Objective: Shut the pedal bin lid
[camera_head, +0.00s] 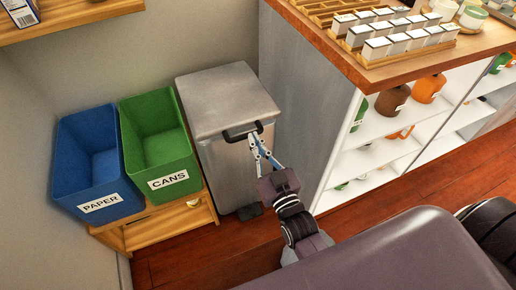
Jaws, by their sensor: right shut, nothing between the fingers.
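The grey steel pedal bin (229,176) stands between the recycling boxes and the counter. Its lid (227,97) lies flat on top and looks shut. A black handle (242,131) sticks out at the front edge of the lid. The dark pedal (249,212) is at the floor. My right gripper (259,143) is at the bin's front, just below and beside the right end of the handle, its fingers shut with nothing between them. I cannot tell whether it touches the handle. My left gripper is not in view.
A blue PAPER box (75,162) and a green CANS box (163,183) stand on a low wooden stand (168,222) to the left. A wood-topped counter (357,76) with shelves is close on the right. Red-brown floor (182,256) is free in front.

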